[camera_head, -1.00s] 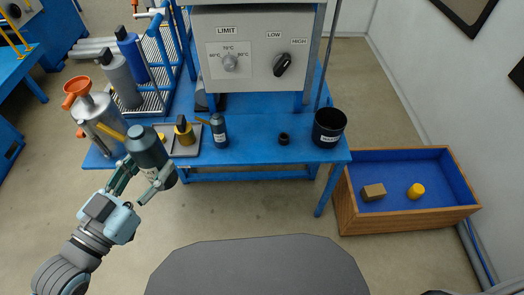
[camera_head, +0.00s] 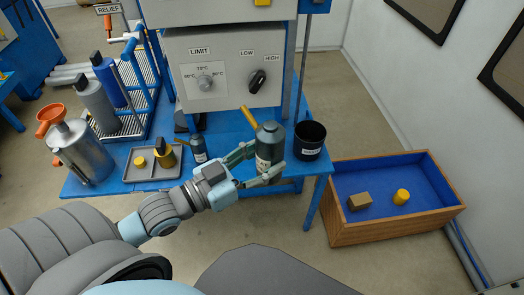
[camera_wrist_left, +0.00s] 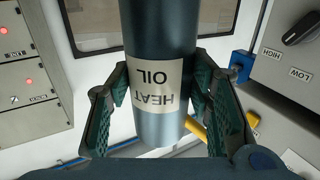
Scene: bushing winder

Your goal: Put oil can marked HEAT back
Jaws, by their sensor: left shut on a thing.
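The dark blue-grey oil can (camera_head: 269,150) is held upright by my left gripper (camera_head: 264,163), over the front part of the blue bench. The gripper's fingers close around its sides. In the left wrist view, the can (camera_wrist_left: 158,45) has a pale label reading HEAT OIL upside down, with finger pads on both sides. A yellow spout sticks out from its top in the head view. The bench surface just under the can is hidden, so I cannot tell whether it touches. My right gripper is not in view.
A black bin (camera_head: 310,140) stands just right of the can. A smaller dark bottle (camera_head: 199,149), a grey tray (camera_head: 133,176) and a silver can with an orange funnel (camera_head: 82,152) are left. The control box (camera_head: 225,75) rises behind. A blue-lined wooden box (camera_head: 400,226) sits right.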

